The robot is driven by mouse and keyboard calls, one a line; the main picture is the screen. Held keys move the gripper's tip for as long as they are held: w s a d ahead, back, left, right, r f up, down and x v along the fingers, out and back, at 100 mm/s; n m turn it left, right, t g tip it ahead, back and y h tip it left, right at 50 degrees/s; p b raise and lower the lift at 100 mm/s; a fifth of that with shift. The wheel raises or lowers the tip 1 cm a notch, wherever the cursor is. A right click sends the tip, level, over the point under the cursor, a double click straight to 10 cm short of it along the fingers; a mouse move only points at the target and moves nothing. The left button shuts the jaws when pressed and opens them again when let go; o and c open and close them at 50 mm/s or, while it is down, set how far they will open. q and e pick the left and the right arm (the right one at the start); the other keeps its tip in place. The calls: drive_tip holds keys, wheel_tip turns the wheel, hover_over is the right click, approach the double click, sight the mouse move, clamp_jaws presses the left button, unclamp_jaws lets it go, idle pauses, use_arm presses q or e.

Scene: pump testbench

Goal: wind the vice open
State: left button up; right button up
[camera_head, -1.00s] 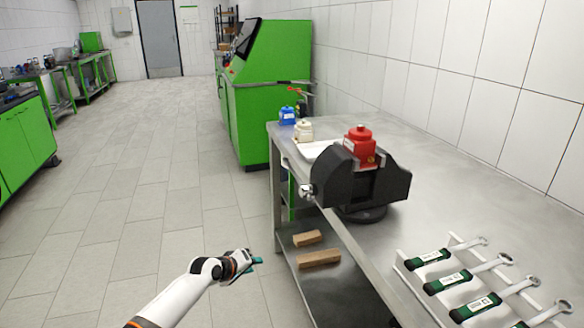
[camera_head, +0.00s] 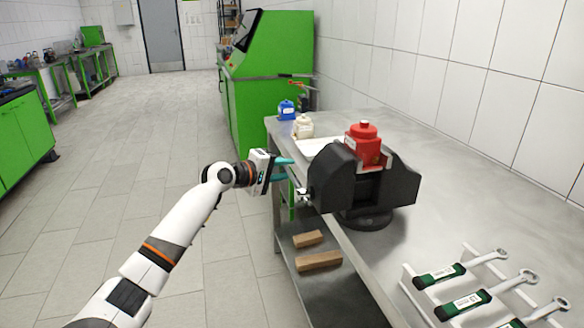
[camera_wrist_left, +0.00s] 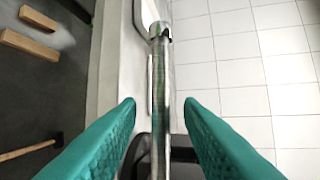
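The dark vice (camera_head: 362,190) stands on the steel bench, with a red pump part (camera_head: 363,146) between its jaws. Its bright metal handle (camera_head: 303,193) is on the left side, at the bench's edge. My left gripper (camera_head: 288,169) is open, with teal fingers, just up and left of the handle. In the left wrist view a metal bar with a collar at its far end, which looks like the handle (camera_wrist_left: 160,85), runs between the two spread fingers (camera_wrist_left: 160,118). I see no finger closed on it. My right gripper is not in view.
Wrenches with green grips (camera_head: 463,304) lie in a white rack at the bench's front right. A blue part (camera_head: 286,111) and a cream part (camera_head: 302,127) stand behind the vice. Wooden blocks (camera_head: 318,261) lie on the lower shelf. The floor at left is clear.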

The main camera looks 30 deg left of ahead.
use_arm(q)
drive_tip(key=x, duration=0.3)
drive_tip(key=shift+w, duration=0.1)
clamp_jaws()
